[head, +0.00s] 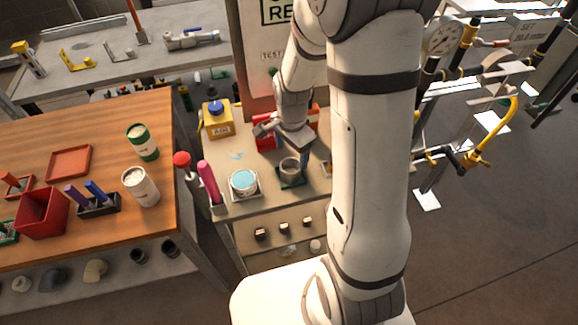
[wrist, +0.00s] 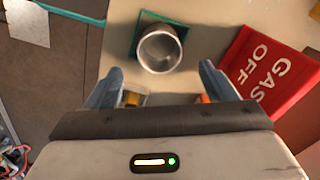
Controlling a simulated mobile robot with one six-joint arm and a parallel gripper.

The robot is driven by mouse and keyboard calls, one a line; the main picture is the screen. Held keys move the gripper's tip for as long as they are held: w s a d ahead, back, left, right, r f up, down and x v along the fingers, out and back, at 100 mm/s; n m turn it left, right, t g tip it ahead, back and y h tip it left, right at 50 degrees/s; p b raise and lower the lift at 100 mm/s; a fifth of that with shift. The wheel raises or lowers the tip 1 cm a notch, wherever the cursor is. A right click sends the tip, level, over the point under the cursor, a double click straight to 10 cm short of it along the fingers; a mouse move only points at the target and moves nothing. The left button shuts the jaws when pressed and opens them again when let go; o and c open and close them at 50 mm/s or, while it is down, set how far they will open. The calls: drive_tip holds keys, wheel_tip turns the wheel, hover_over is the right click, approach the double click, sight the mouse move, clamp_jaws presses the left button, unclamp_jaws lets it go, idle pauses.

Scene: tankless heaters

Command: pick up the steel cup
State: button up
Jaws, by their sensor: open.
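The steel cup (head: 290,168) stands upright on a small dark green square mat (head: 299,182) on the beige bench, left of my arm in the head view. In the wrist view the cup (wrist: 160,48) shows its open rim from above, with the green mat (wrist: 178,17) under it. My gripper (wrist: 160,78) is open, its two blue-grey fingers apart. The cup lies just beyond the fingertips, between their lines, and no contact shows. In the head view my gripper (head: 304,160) is close beside the cup, partly hidden by my arm.
A red GAS OFF box (wrist: 268,70) stands right of the cup in the wrist view. A blue-topped tin (head: 244,182), a pink-handled tool (head: 208,182) and a yellow container (head: 216,121) share the bench. A wooden table (head: 100,125) with several containers stands left.

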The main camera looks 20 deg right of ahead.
sight(290, 166)
drive_tip(key=shift+s+a+f+p, duration=0.1)
drive_tip(key=shift+f+p, duration=0.25)
drive_tip(key=shift+f, duration=1.45)
drive_tip(key=shift+a+f+p, duration=0.1)
drive_tip(key=shift+f+p, duration=0.25)
drive_tip(key=shift+f, duration=1.4)
drive_tip(key=c, duration=1.1)
drive_tip(key=shift+r, duration=0.1)
drive_tip(key=shift+c, duration=0.2)
